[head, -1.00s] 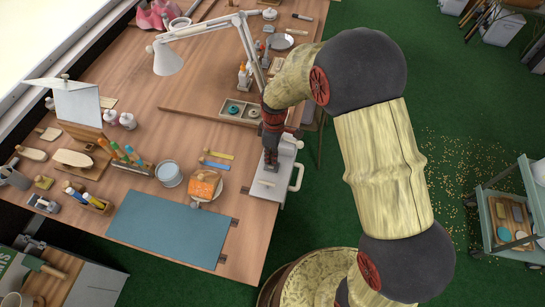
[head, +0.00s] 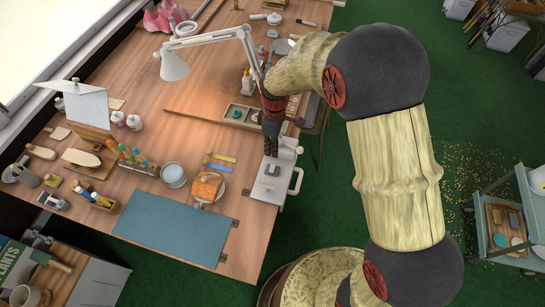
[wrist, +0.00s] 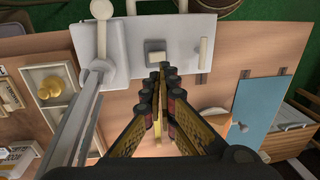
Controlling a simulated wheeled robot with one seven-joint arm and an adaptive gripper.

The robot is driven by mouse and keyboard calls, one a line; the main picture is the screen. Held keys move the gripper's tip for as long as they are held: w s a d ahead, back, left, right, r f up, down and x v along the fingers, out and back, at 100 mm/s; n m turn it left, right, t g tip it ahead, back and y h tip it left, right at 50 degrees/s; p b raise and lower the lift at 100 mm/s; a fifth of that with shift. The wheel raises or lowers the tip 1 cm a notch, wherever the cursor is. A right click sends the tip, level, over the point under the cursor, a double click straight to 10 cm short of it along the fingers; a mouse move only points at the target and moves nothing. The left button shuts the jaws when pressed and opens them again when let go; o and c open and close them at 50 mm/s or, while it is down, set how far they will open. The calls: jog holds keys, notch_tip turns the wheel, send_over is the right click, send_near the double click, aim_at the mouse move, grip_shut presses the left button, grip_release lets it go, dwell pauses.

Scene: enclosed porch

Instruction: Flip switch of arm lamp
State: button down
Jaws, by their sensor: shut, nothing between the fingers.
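Contact cannot be told. My gripper (head: 271,153) points down in the head view.
A light handle (wrist: 203,53) rises at the plate's right side. A divided tray (head: 243,115) stands behind.

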jog(key=shift+w+d+r+p, duration=0.1)
jog(key=shift+r+p, duration=0.05)
jog(key=shift+r, duration=0.75)
jog(key=shift+w+d+r+p, duration=0.1)
jog(key=shift+w+r+p, duration=0.05)
jog(key=shift+r, duration=0.75)
jog(key=shift+w+d+r+p, duration=0.1)
jog(key=shift+r+p, duration=0.05)
jog(key=shift+r, duration=0.75)
jog(key=shift+a, duration=0.1)
jog(key=s+d+r+m+t, duration=0.3)
jog(key=s+d+r+m, duration=0.4)
jog(key=s+r, duration=0.4)
jog(key=s+d+r+m+t, duration=0.3)
jog(key=s+d+r+m, duration=0.4)
jog(key=s+r, duration=0.4)
jog(key=shift+d+r+t+h, duration=0.3)
jog(key=shift+d+r+t, duration=0.15)
jog(key=shift+r, duration=0.25)
